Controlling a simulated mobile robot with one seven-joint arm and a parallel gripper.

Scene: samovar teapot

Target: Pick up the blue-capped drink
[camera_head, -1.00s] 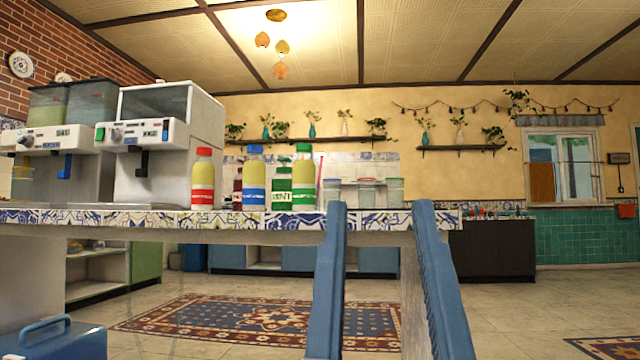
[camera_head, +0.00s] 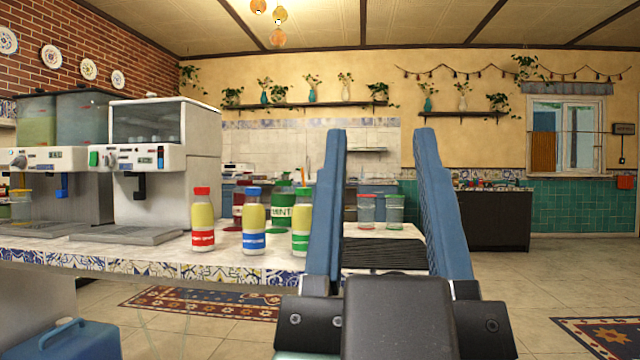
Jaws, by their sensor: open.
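The blue-capped drink (camera_head: 254,222) is a bottle of yellow liquid with a blue label. It stands upright on the tiled counter (camera_head: 130,256), between a red-capped bottle (camera_head: 202,220) on its left and a green-capped bottle (camera_head: 301,222) on its right. My gripper (camera_head: 378,135) is open, with its two blue fingers pointing up in the picture and nothing between them. It is to the right of the blue-capped drink and apart from it in the picture. The left finger overlaps the view close to the green-capped bottle.
A green mint container (camera_head: 281,211) and a dark red one (camera_head: 238,200) stand behind the bottles. Lidded jars (camera_head: 366,209) are further right. Drink machines (camera_head: 163,165) with a drip tray (camera_head: 125,235) fill the counter's left. A blue case (camera_head: 65,341) is at lower left.

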